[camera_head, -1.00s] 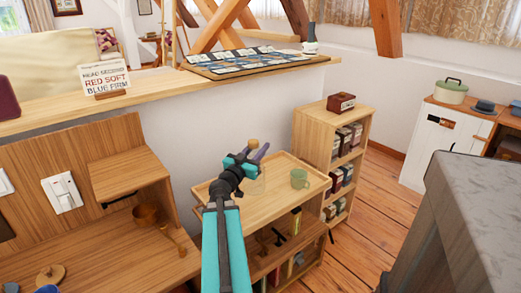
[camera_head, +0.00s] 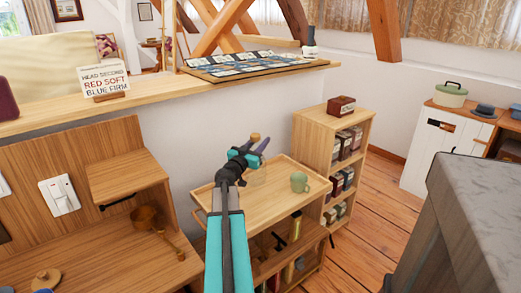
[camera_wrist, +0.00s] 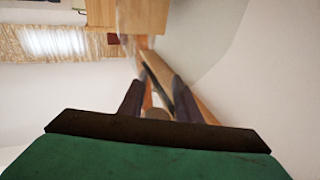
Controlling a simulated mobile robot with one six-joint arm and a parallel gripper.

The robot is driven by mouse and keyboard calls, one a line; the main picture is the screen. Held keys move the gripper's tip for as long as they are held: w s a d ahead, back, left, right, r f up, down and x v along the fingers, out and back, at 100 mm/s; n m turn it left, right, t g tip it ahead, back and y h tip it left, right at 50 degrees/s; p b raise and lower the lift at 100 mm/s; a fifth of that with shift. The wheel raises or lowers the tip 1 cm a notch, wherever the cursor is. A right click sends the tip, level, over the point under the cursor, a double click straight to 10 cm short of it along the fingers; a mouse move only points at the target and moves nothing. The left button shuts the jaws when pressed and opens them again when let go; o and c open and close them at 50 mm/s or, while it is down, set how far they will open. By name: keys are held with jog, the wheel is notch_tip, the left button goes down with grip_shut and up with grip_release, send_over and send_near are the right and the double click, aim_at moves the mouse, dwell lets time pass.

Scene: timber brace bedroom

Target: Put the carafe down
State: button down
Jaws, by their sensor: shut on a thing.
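The carafe (camera_head: 259,177) is clear glass with a round cork-coloured stopper (camera_head: 255,137). In the head view my gripper (camera_head: 260,150) is shut on it near the top, and the carafe looks upright. Its faint glass body shows in front of the left part of the wooden trolley top (camera_head: 270,210); I cannot tell whether its base touches that top. In the wrist view the stopper (camera_wrist: 157,113) shows between the two dark fingers of my gripper (camera_wrist: 160,95), and the glass is hard to make out.
A wooden shelf unit (camera_head: 322,125) with boxes stands behind to the right. A ledge (camera_head: 150,98) runs behind. A grey counter (camera_head: 480,220) is at right. The trolley top's front is clear.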

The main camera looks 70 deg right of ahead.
jog(key=shift+d+r, duration=0.1)
jog(key=shift+d, duration=0.15)
jog(key=shift+w+d, duration=0.15)
jog(key=shift+d, duration=0.15)
jog(key=shift+f+b, duration=0.85)
jog(key=shift+f, duration=0.95)
jog(key=c, duration=1.3)
grip_release()
jog(key=shift+f, duration=0.15)
jog(key=shift+v, duration=0.85)
jog(key=p+v, duration=0.1)
jog(key=v, duration=0.9)
jog(key=shift+a+p, duration=0.15)
jog(key=shift+p, duration=0.2)
